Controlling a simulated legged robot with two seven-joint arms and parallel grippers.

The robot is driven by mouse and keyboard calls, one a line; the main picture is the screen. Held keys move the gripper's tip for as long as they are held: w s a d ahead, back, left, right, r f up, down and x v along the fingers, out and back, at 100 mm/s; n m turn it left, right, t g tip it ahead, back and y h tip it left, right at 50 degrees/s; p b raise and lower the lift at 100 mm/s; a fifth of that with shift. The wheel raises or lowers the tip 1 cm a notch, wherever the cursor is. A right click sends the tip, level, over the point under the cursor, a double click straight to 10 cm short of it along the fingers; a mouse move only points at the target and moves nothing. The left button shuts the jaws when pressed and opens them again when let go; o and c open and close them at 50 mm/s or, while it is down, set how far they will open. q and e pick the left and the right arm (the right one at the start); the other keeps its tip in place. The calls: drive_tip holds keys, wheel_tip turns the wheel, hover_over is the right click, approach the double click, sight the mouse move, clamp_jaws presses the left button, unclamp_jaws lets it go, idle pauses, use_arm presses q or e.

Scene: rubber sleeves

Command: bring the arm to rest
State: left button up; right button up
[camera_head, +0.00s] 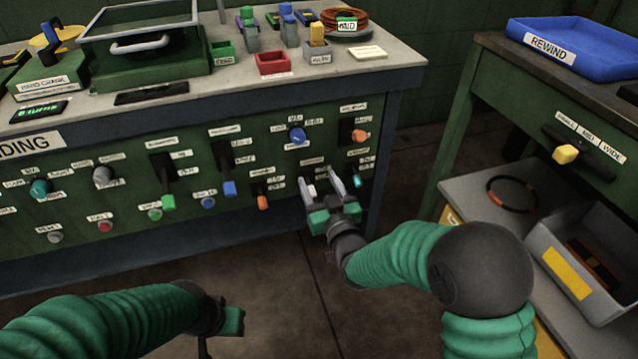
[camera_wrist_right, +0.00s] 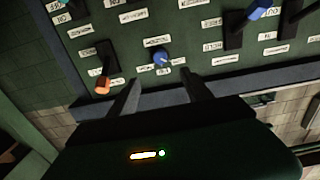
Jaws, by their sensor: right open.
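My right gripper (camera_head: 322,180) is in front of the green control panel (camera_head: 280,165), near its lower right part. Its two grey fingers are spread, with nothing visible held between them. In the right wrist view the open fingers (camera_wrist_right: 160,78) point at the panel, with a blue round knob (camera_wrist_right: 160,57) just beyond and between the tips. No contact with it is visible. My right arm's green sleeve comes in from the lower right. My left arm comes in from the lower left, and its gripper (camera_head: 232,321) is low over the floor, its fingers mostly hidden.
The panel carries several levers, such as an orange-handled one (camera_wrist_right: 103,85), plus knobs and buttons. The bench top (camera_head: 400,62) above holds small bins. At right stands a table with a blue tray (camera_head: 572,46), a yellow-knobbed slider (camera_head: 566,154) and a lower shelf with a grey bin (camera_head: 549,248). Floor between is clear.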

drive_tip(key=s+d+f+m+g+h+p, duration=0.1)
drive_tip(key=s+d+f+g+h, duration=0.1)
drive_tip(key=s+d+f+g, duration=0.35)
drive_tip(key=s+d+f+m+g+h, duration=0.1)
drive_tip(key=s+d+f+g+h, duration=0.2)
drive_tip(key=s+d, duration=0.5)
drive_tip(key=s+d+f+m+g, duration=0.1)
drive_tip(key=s+d+f+g, duration=0.2)
drive_tip(key=s, duration=0.5)
drive_tip(key=s+d+f+m+g, duration=0.1)
drive_tip(key=s+d+g, duration=0.25)
drive_tip(key=s, duration=0.55)
wheel_tip(320, 180, up, 38)
drive_tip(key=w+p, duration=0.1)
drive_tip(key=p, duration=3.7)
drive_tip(key=shift+d+r+t+h+p, duration=0.2)
drive_tip(key=shift+d+t+h+p, duration=0.1)
drive_tip(key=shift+h, duration=0.1)
drive_tip(key=shift+w, duration=0.1)
